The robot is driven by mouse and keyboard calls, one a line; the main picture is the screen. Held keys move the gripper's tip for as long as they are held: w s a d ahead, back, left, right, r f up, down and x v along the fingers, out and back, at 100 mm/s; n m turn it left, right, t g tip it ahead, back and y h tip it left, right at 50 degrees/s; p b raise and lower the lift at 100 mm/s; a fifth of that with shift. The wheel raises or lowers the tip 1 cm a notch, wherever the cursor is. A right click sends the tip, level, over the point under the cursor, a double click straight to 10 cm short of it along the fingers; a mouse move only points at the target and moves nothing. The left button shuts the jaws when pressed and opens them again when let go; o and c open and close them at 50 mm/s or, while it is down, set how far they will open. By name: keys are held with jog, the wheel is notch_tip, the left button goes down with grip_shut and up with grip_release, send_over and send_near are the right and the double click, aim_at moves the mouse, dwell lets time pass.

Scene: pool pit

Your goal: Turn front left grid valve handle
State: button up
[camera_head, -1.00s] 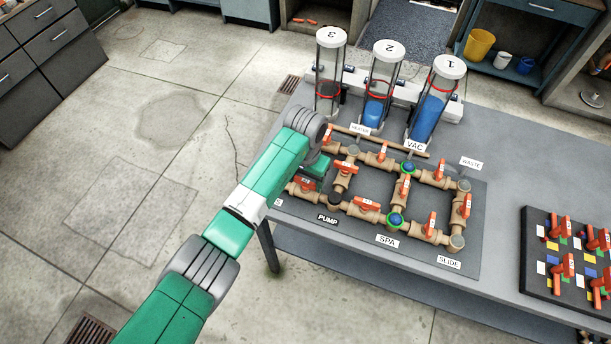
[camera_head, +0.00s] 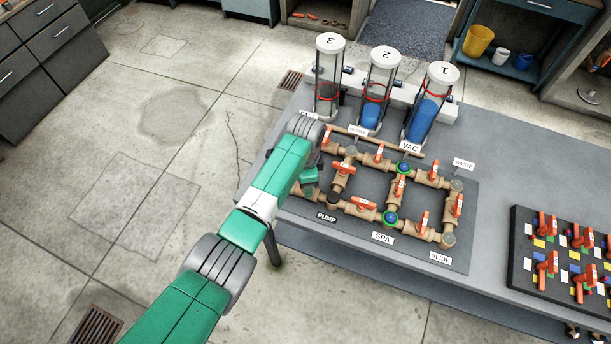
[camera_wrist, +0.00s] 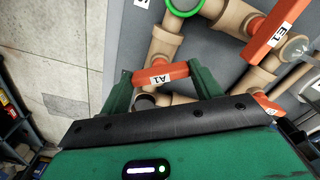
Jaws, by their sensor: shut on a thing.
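The orange valve handle marked A1 (camera_wrist: 160,76) sits on the tan pipework in the wrist view. My gripper (camera_wrist: 162,82) has its green fingers at the two ends of this handle and is shut on it. The handle lies roughly across its pipe (camera_wrist: 164,45). In the head view my gripper (camera_head: 309,176) is at the front left corner of the pipe grid (camera_head: 390,205), beside the PUMP label. My arm hides most of the front left handle there.
Several other orange handles stand close by, including E1 (camera_wrist: 272,32) and one on the front pipe (camera_head: 364,203). Numbered clear cylinders, such as cylinder 3 (camera_head: 329,80), stand behind the grid. A dark board with handles (camera_head: 565,262) lies at right on the table. The floor at left is clear.

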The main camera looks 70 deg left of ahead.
jog(key=m+p, duration=0.1)
jog(key=m, duration=0.5)
jog(key=shift+m, duration=0.3)
dwell(0.4)
jog(key=o, duration=1)
jog(key=shift+r, duration=0.15)
notch_tip(320, 180, up, 8)
jog(key=shift+f+p, duration=0.2)
jog(key=shift+p, duration=0.5)
